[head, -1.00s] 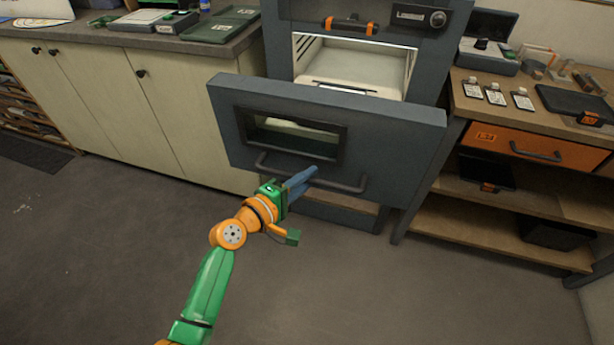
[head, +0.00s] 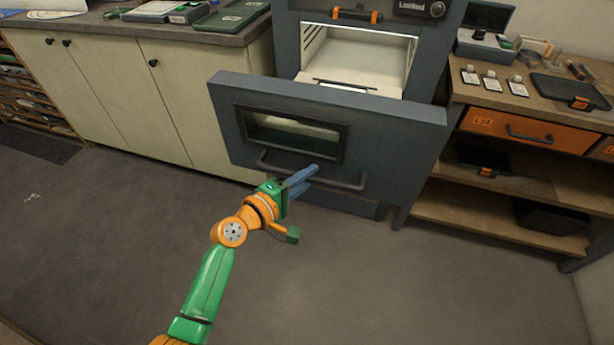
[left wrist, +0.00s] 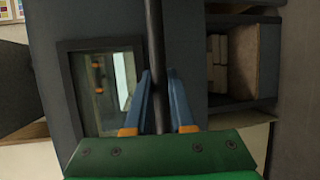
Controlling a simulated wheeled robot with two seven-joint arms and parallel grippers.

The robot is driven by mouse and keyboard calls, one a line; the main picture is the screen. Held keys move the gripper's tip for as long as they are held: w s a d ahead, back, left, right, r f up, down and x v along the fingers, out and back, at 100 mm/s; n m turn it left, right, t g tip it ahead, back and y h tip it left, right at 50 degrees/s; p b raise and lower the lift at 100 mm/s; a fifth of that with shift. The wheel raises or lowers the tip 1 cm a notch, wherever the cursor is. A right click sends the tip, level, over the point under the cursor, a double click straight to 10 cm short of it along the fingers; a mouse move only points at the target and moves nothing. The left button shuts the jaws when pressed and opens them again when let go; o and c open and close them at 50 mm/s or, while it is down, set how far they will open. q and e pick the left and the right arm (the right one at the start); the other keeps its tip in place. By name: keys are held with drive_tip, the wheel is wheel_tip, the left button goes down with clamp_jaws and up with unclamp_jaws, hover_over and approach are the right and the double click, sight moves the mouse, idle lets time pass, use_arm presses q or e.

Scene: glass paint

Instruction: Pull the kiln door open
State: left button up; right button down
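The grey kiln door (head: 400,135), with a dark-framed window (head: 292,130), stands out from the kiln (head: 288,45). Above its top edge the pale chamber (head: 360,50) shows. A dark bar handle (head: 345,184) runs across the door's lower front. My left gripper (head: 312,179) is at the middle of this handle. In the left wrist view the handle (left wrist: 153,30) passes between the two blue fingers (left wrist: 160,85), which close in on it from both sides. The exact contact is hard to see. My right gripper is not in view.
A cream cabinet (head: 105,95) with a counter stands left of the kiln. On the right is a wooden bench (head: 500,215) with an orange drawer (head: 520,128), small cards and a dark tray (head: 570,90). The grey floor (head: 400,290) in front is clear.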

use_arm(q)
drive_tip(key=o, duration=0.4)
drive_tip(key=shift+o, duration=0.2)
drive_tip(key=v, duration=0.7)
drive_tip(key=s+a+f+m+g+y, duration=0.1)
drive_tip(key=s+a+f+y, duration=0.15)
drive_tip(key=f, duration=0.65)
drive_tip(key=s+a+f+g+y, duration=0.1)
drive_tip(key=a+f+y, duration=0.2)
drive_tip(key=f, duration=0.6)
drive_tip(key=s+a+f+m+g+y, duration=0.3)
drive_tip(key=s+a+f+m+g, duration=0.1)
drive_tip(key=s+f, duration=0.75)
drive_tip(key=s+a+f+m+g, duration=0.1)
drive_tip(key=s+f+m, duration=0.1)
drive_tip(key=s, duration=0.5)
drive_tip(key=s+a+f+m+g+y, duration=0.1)
drive_tip(key=s+a+f+m+g, duration=0.1)
drive_tip(key=s+f, duration=0.3)
drive_tip(key=s+a+f+m+g+y, duration=0.1)
drive_tip(key=s+f+m, duration=0.3)
drive_tip(key=s, duration=0.5)
drive_tip(key=shift+a+g, duration=0.5)
drive_tip(key=shift+a, duration=0.05)
